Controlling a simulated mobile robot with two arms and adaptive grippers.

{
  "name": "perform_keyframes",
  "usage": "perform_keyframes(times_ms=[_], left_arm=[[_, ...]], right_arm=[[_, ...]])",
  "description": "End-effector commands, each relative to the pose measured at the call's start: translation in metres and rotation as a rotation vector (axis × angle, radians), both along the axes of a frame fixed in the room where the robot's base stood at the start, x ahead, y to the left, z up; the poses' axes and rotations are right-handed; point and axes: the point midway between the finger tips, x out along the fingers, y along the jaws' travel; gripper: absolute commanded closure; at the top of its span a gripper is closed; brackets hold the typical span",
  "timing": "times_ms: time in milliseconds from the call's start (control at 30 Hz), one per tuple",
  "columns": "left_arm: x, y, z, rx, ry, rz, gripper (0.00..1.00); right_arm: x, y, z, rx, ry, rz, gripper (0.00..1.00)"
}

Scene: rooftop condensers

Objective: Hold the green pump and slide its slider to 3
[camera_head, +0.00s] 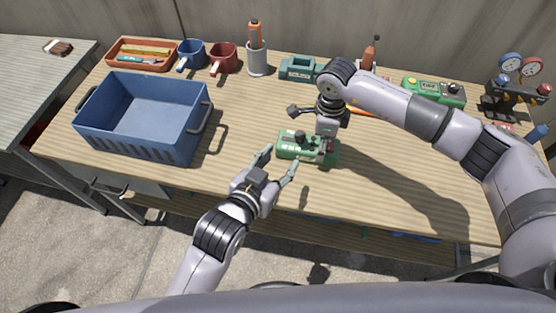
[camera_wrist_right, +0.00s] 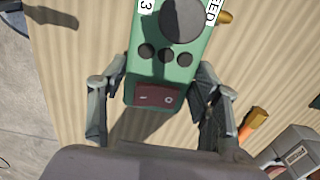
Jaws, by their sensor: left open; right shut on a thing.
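The green pump (camera_head: 290,147) lies on the wooden bench near its front middle. In the right wrist view the green pump (camera_wrist_right: 160,72) shows a red rocker switch (camera_wrist_right: 155,97), several dark round knobs and labels reading "3" and "SPEED". Its slider cannot be made out clearly. My right gripper (camera_head: 325,143) reaches down over the pump's right end. In its wrist view the right gripper (camera_wrist_right: 160,88) has a finger along each side of the pump and is shut on it. My left gripper (camera_head: 279,161) is open and empty, just in front of the pump's left end.
A blue crate (camera_head: 140,144) stands on the left. Along the back are an orange tray (camera_head: 113,54), blue mug (camera_head: 190,55), red mug (camera_head: 223,57), tool cup (camera_head: 257,62), green vise (camera_head: 298,69), another green device (camera_head: 437,95) and gauges (camera_head: 511,66). The bench's front right is clear.

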Motion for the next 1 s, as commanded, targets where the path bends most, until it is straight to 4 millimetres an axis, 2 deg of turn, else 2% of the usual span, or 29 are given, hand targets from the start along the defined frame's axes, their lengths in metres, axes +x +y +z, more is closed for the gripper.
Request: perform_keyframes(times_ms=[133, 167, 500, 733, 1000], left_arm=[[0.0003, 0.0000, -0.0004, 0.000, 0.000, 0.000, 0.56], [0.0003, 0.0000, -0.0004, 0.000, 0.000, 0.000, 0.56], [0.0004, -0.0001, -0.0004, 0.000, 0.000, 0.000, 0.56], [0.0004, -0.0001, -0.0004, 0.000, 0.000, 0.000, 0.56], [0.0004, -0.0001, -0.0004, 0.000, 0.000, 0.000, 0.56]], right_arm=[[-0.0005, 0.0017, -0.0008, 0.004, 0.000, 0.002, 1.00], [-0.0005, 0.0017, -0.0008, 0.004, 0.000, 0.002, 0.42], [-0.0002, 0.0008, -0.0002, 0.002, 0.000, 0.001, 0.19], [0.0000, 0.0004, 0.0000, 0.001, 0.000, 0.001, 0.19], [0.0001, 0.0003, 0.0001, 0.001, 0.000, 0.000, 0.01]])
